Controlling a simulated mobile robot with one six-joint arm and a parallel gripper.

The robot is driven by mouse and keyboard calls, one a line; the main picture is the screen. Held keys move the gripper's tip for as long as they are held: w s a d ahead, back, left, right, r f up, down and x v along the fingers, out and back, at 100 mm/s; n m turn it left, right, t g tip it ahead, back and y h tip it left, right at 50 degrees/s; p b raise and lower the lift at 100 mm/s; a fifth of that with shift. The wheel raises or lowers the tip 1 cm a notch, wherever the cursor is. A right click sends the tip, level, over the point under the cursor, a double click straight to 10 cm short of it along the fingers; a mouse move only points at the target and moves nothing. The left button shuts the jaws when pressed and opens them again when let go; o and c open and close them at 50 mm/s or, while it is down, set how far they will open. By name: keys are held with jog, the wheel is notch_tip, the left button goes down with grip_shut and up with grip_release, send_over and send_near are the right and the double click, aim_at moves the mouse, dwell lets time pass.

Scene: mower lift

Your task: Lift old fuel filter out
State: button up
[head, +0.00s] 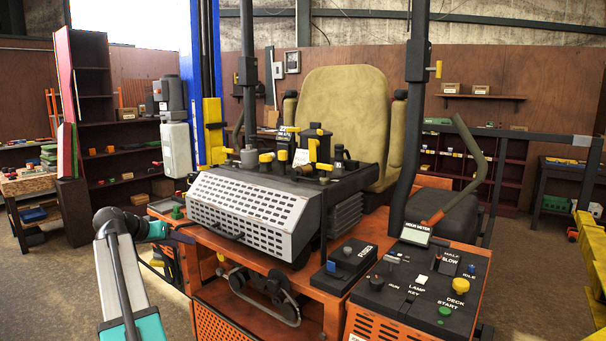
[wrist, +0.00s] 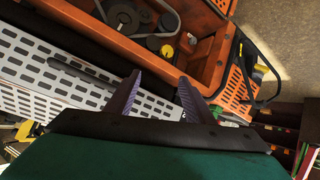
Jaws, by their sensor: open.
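The orange mower (head: 260,265) fills the middle of the head view, with a perforated grey hood panel (head: 245,207) at its front. Several dark parts with yellow caps (head: 283,156) stand on the engine deck behind the panel. I cannot tell which part, if any, is the old fuel filter. My gripper (head: 188,237) is at the left front edge of the mower, low beside the panel. In the wrist view my gripper (wrist: 158,84) has its two purple-grey fingers apart with nothing between them. They point toward an open orange bay (wrist: 207,62) and overlap the perforated panel (wrist: 55,75).
Pulleys and a belt (wrist: 128,18) sit in the bay, with a small yellow part (wrist: 167,50) beside them. A black cable (wrist: 270,92) loops at the right. The control panel (head: 425,285) and a dark post (head: 403,150) stand at the mower's right.

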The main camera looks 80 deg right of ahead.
jog(key=s+d+r+m, duration=0.1)
jog(key=s+r, duration=0.3)
jog(key=s+d+r+m+g, duration=0.1)
jog(key=s+d+r, duration=0.1)
jog(key=s+r, duration=0.3)
jog(key=s+d+r+m, duration=0.1)
jog(key=s+d+r, duration=0.1)
jog(key=s+r, duration=0.2)
jog(key=shift+s+d+r+g+h+b, duration=0.15)
jog(key=shift+s+r+g+h+b, duration=0.2)
jog(key=shift+r+g+h, duration=0.1)
jog(key=m+g, duration=0.2)
jog(key=m, duration=0.2)
send_near(301, 167)
jog(key=v, duration=0.3)
jog(key=shift+w+d+r, duration=0.15)
jog(key=shift+w+d, duration=0.05)
jog(key=shift+d, duration=0.1)
jog(key=shift+p+x, duration=0.7)
jog(key=shift+x, duration=3.55)
jog(key=shift+p+x, duration=1.15)
jog(key=shift+x, duration=1.45)
